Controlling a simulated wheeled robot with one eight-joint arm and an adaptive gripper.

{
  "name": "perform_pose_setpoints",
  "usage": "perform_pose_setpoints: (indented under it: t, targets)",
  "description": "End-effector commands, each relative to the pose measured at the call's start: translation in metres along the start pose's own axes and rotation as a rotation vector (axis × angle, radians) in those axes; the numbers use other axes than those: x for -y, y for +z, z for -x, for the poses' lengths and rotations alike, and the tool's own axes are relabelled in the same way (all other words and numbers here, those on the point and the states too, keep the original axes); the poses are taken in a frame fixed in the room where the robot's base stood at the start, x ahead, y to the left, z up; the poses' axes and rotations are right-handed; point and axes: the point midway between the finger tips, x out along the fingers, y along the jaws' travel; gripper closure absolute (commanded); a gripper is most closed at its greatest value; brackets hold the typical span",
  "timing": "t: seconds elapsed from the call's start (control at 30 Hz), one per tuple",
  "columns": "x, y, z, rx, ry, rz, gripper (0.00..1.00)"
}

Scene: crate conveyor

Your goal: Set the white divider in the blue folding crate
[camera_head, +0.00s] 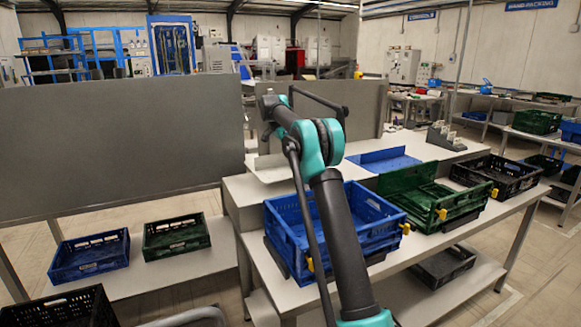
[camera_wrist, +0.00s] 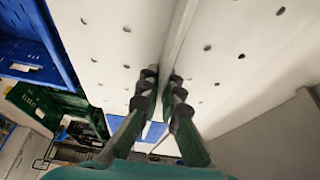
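The blue folding crate (camera_head: 285,235) stands unfolded on the white table, partly hidden behind my arm in the head view. Part of a blue crate also shows at the left edge of the wrist view (camera_wrist: 35,55). My gripper (camera_wrist: 164,78) shows in the wrist view with its fingertips close together, above white surfaces with dark holes. A pale narrow strip (camera_wrist: 184,25) runs up from between the fingertips. I cannot tell whether it is the white divider in the grip or a table edge behind. My gripper is hidden in the head view, and no divider is clearly seen there.
A green folding crate (camera_head: 430,205) stands right of the blue one, then a black crate (camera_head: 508,178). A flat blue panel (camera_head: 384,160) and a grey rack (camera_head: 445,137) lie behind. A grey screen (camera_head: 120,140) stands left, above a low shelf with two crates.

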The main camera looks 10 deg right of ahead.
Motion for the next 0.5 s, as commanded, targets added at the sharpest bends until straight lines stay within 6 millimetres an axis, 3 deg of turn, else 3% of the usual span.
perform_pose_setpoints:
  t: [0.27,0.5]
  targets:
    - [-0.005,-0.013,0.03,0.0,0.0,-0.001,1.0]
    - [-0.045,-0.025,0.043,0.0,0.002,-0.006,1.0]
